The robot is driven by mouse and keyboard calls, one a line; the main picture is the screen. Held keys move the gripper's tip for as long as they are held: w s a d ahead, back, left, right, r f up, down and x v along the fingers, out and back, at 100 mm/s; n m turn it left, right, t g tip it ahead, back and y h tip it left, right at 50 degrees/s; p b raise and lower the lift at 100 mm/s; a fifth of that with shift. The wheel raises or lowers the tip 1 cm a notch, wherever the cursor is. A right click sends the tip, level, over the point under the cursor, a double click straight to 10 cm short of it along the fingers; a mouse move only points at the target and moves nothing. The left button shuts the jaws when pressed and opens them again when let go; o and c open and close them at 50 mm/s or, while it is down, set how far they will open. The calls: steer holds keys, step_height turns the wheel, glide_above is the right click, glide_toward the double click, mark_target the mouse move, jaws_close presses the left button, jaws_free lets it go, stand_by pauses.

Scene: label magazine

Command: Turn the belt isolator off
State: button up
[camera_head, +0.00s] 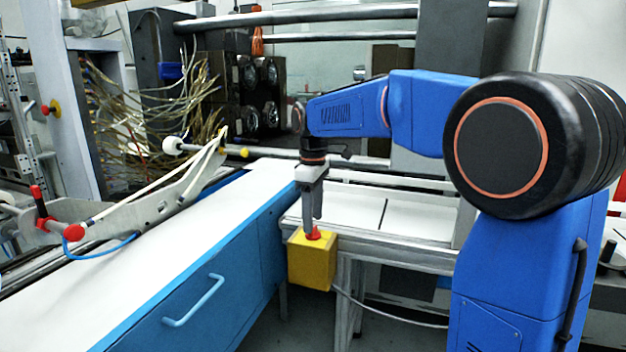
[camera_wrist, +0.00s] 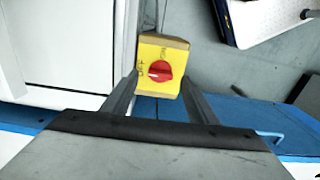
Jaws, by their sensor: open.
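The belt isolator is a yellow box (camera_head: 312,262) with a red rotary knob (camera_head: 313,235) on its top. It also shows in the wrist view, with the yellow box (camera_wrist: 174,50) and red knob (camera_wrist: 160,71) between and just beyond the fingers. Its face has small dark lettering, ON at the top and what looks like OFF at the left. The knob's narrow end points left, towards that left marking. My gripper (camera_head: 313,228) points down over the knob. In the wrist view my gripper (camera_wrist: 159,84) is open, one finger on each side of the knob, with nothing held.
A blue-edged white counter (camera_head: 205,228) with a drawer handle (camera_head: 195,302) lies left of the box. A white-topped bench (camera_head: 400,225) stands behind and to the right. A grey cable (camera_head: 385,318) runs from the box to the right. Open floor shows below.

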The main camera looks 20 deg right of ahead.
step_height(320, 180, up, 15)
steer(key=shift+r, duration=0.15)
steer(key=shift+s, duration=0.15)
stand_by(0.4)
steer(key=s+d+f+m+t, duration=0.1)
steer(key=s+d+f+m, duration=0.3)
steer(key=s, duration=0.5)
steer(key=s+d+f+m+t, duration=0.1)
steer(key=s+f+m, duration=0.1)
steer(key=s+f, duration=0.5)
steer(key=s+d+f+m+t, duration=0.2)
steer(key=s+f+m, duration=0.3)
steer(key=s+f, duration=1)
steer(key=shift+s+d+t, duration=0.2)
steer(key=shift+s+t, duration=0.2)
steer(key=shift+s, duration=0.7)
